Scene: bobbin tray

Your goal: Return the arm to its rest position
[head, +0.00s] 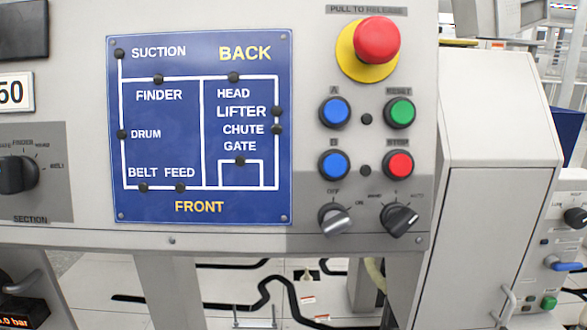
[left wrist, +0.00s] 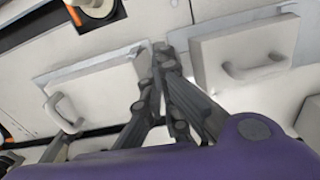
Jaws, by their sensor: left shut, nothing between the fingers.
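My left gripper (left wrist: 160,62) shows in the left wrist view, its dark fingers shut with the tips together and nothing held between them. It points toward pale cabinet fronts, between a drawer with a handle (left wrist: 75,90) on the left and another drawer with a handle (left wrist: 250,55) on the right. I cannot tell how far it is from them. Neither arm nor gripper shows in the head view. My right gripper is not in view.
The head view faces a machine panel with a blue diagram board (head: 200,205), a red emergency button (head: 377,40), blue, green and red push buttons and two selector knobs. A pale cabinet (head: 480,230) stands at the right. Black cables (head: 265,290) run below the panel.

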